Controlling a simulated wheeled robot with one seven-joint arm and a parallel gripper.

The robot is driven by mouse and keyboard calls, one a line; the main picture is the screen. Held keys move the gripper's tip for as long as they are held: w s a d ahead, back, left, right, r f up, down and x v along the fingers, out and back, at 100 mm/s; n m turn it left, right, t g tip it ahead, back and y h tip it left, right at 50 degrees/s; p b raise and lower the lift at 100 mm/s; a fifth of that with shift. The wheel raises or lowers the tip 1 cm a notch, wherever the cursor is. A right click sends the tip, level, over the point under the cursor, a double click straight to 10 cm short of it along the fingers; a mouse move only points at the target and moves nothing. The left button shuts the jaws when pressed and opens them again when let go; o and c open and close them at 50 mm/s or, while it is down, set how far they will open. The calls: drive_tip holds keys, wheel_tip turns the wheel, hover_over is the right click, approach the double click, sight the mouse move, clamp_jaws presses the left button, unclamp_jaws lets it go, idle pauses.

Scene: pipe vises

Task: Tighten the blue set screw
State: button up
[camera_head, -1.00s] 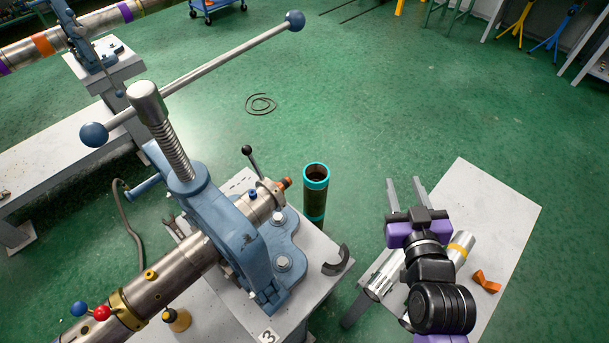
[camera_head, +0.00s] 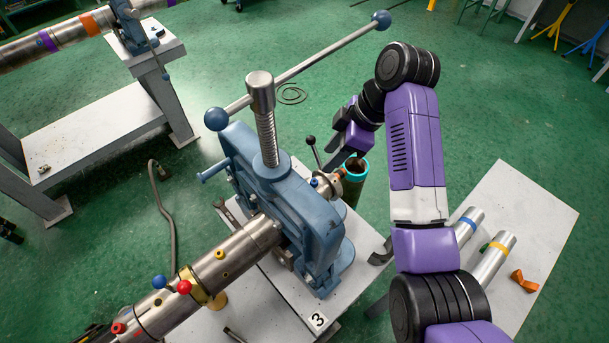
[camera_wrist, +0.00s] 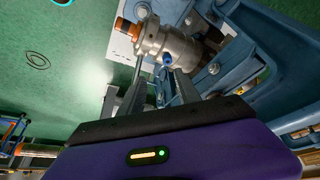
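The blue set screw (camera_wrist: 167,60) stands out of the steel collar at the end of the clamped pipe (camera_head: 236,246), beyond the blue vise (camera_head: 283,215). In the head view the screw (camera_head: 314,183) is only a small blue spot. My gripper (camera_wrist: 157,75) is open and empty, with a clear gap between its two fingers. In the wrist view its fingertips are close to the collar, and the screw appears near the right fingertip. I cannot tell whether they touch. In the head view my gripper (camera_head: 338,153) hangs above and beside the pipe end, partly hidden by my wrist.
The vise's long handle (camera_head: 310,65) crosses above the area. A black-knobbed lever (camera_head: 310,140) rises beside the collar. A teal-rimmed container (camera_head: 355,168) stands close to the pipe end. Yellow (camera_head: 220,254) and red (camera_head: 118,328) screws sit nearer on the pipe. Short pipes lie on the right table (camera_head: 538,215).

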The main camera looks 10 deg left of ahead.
sight(315, 181)
drive_tip(key=shift+n+g, duration=0.3)
drive_tip(key=shift+n, duration=0.2)
drive_tip(key=shift+s+d+x, duration=0.1)
drive_tip(key=shift+s+x, duration=0.1)
drive_tip(key=shift+x, duration=1.1)
drive_tip(key=shift+s+d+x, duration=0.1)
drive_tip(key=shift+s+x, duration=0.15)
drive_tip(key=shift+x, duration=1.05)
drive_tip(key=shift+s+d+x, duration=0.1)
drive_tip(key=shift+s+x, duration=0.1)
drive_tip(key=shift+x, duration=1.1)
clamp_jaws()
